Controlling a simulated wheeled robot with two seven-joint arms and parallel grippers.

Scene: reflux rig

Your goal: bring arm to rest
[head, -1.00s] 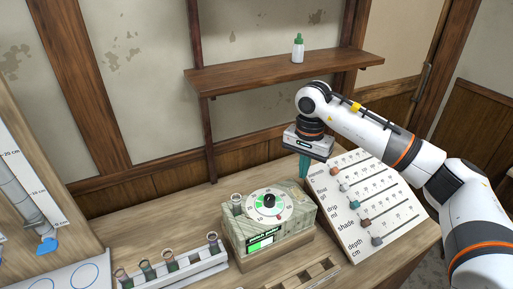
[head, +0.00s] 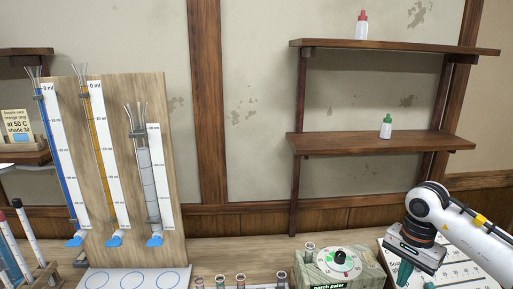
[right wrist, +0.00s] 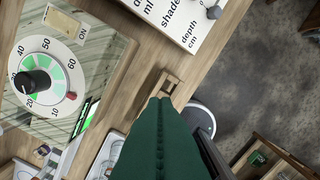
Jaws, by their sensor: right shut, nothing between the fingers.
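My right gripper (head: 404,273) is at the lower right of the head view, pointing down. Its green fingers are together and empty, above the gap between the dial box and the slider panel. In the right wrist view the closed green fingers (right wrist: 157,140) fill the lower middle, over the table's edge region. My right arm (head: 470,235) comes in from the right edge. My left gripper is in neither view.
The dial box (head: 365,268) stands left of my gripper, the slider panel (head: 460,270) right. A two-board shelf (head: 375,142) holds green-capped (head: 386,128) and red-capped (head: 361,26) bottles. A burette board (head: 125,185) stands left. Several vials line the front.

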